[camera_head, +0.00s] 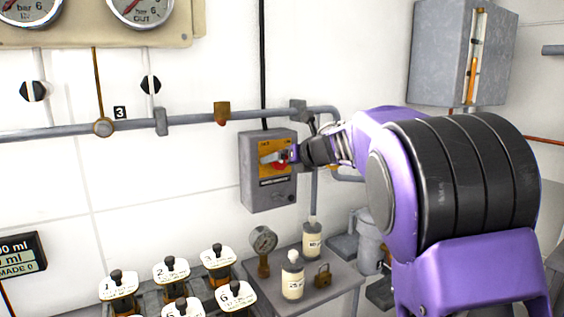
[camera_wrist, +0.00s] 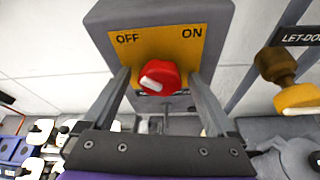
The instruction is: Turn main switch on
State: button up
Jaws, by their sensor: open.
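The main switch is a grey box (camera_head: 255,195) on the wall, with a yellow plate and a red knob (camera_head: 279,166). In the wrist view the plate (camera_wrist: 125,52) reads OFF at the left and ON at the right. The red knob (camera_wrist: 165,72) has a white mark at its lower left; its exact setting is hard to tell. My gripper (camera_wrist: 160,78) is open, with one finger at each side of the knob and visible gaps between. In the head view my gripper (camera_head: 282,157) is in front of the box and partly hides the plate.
Below the box, a small shelf (camera_head: 335,282) carries two bottles, a gauge (camera_head: 263,243) and a brass padlock (camera_head: 322,275). Numbered levers (camera_head: 170,272) stand at the lower left. A grey pipe (camera_head: 200,117) runs above.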

jog(key=c, duration=1.4)
jog(key=shift+o, duration=0.2)
